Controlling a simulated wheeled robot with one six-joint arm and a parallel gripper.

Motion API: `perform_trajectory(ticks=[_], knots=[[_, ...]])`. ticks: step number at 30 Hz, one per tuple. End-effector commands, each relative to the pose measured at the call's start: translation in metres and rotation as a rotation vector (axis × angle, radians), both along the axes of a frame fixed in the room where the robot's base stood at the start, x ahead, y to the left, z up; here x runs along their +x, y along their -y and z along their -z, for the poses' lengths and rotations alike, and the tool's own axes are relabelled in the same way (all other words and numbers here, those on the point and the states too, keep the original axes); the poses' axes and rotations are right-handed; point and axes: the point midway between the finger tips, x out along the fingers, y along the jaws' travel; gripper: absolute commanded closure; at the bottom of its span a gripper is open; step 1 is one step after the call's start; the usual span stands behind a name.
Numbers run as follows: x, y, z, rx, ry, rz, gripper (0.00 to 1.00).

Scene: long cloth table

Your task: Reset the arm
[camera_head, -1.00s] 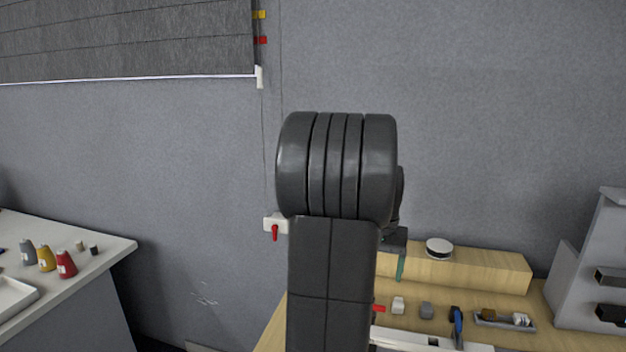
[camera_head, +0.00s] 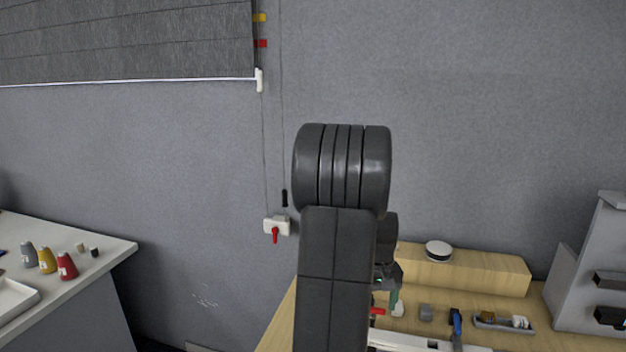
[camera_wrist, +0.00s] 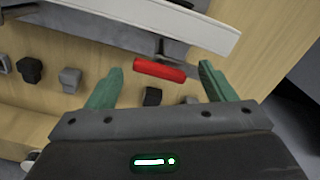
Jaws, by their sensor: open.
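My gripper (camera_wrist: 160,82) shows in the wrist view with its two green fingers spread apart and nothing between them in its grasp. A red piece (camera_wrist: 160,70) lies beyond the fingertips, apart from them. In the head view my dark arm stands upright in the middle and hides part of the wooden table (camera_head: 415,331). Part of my gripper (camera_head: 394,300) shows just right of the arm, low over the table, near the red piece (camera_head: 378,311).
A wooden block (camera_head: 480,272) with a round white-topped disc (camera_head: 438,250) stands at the table's back. A small tray (camera_head: 503,322), a blue-handled tool (camera_head: 456,325) and a grey block (camera_head: 426,312) lie in front. A white side table (camera_head: 100,243) with cones is at left.

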Motion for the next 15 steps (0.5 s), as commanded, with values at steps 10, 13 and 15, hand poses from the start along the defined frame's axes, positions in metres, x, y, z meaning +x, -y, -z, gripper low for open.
perform_trajectory(ticks=[10, 13, 15], knots=[[-0.0001, 0.0, -0.0003, 0.0, 0.0, -0.278, 0.24], [-0.0001, 0.0, -0.0003, 0.0, -0.001, -0.358, 0.24], [-0.0001, 0.0, -0.0004, 0.0, -0.001, -0.415, 0.24]])
